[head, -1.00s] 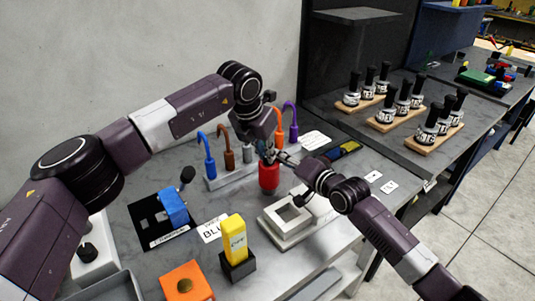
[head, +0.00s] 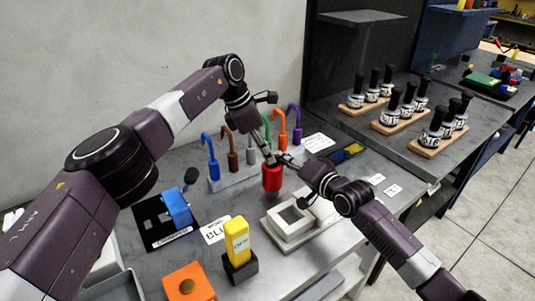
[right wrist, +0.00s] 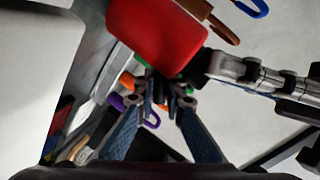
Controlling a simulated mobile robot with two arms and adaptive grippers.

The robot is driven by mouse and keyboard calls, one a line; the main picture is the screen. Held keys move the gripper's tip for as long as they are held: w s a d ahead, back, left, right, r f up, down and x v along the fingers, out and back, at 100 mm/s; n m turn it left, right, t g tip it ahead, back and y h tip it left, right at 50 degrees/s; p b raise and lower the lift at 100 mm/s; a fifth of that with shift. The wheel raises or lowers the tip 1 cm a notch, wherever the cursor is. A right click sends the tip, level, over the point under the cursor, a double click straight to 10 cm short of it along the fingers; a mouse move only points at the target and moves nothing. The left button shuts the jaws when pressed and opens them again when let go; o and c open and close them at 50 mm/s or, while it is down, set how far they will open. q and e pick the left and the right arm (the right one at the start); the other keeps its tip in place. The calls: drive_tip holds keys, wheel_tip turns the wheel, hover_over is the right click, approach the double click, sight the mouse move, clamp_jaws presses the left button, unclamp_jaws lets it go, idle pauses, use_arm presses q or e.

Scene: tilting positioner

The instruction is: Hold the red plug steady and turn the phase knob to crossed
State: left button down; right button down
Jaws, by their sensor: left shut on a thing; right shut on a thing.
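The red plug (head: 272,179) is upright near the middle of the head view and fills the upper middle of the right wrist view (right wrist: 155,35). My left gripper (head: 268,157) reaches down from the upper left and is shut at the plug's upper end. My right gripper (head: 284,160) comes in from the right and is shut at the same end. In the right wrist view its fingertips (right wrist: 166,85) are close to the plug's edge, with the left gripper (right wrist: 210,68) beside them. I cannot make out the phase knob; the fingers hide the plug's top.
Several coloured hooks (head: 282,130) stand behind the plug. A white fixture (head: 290,225) is in front of it. A yellow device (head: 237,240), an orange block (head: 188,283) and a black panel (head: 155,222) with a blue part (head: 176,208) lie toward the front left.

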use_arm(q)
drive_tip(key=shift+m, duration=0.5)
drive_tip(key=c, duration=2.3)
unclamp_jaws()
drive_tip(key=w+v, duration=0.1)
drive_tip(key=v, duration=1.1)
drive_tip(key=shift+s+a, duration=0.2)
drive_tip(key=shift+s, duration=0.15)
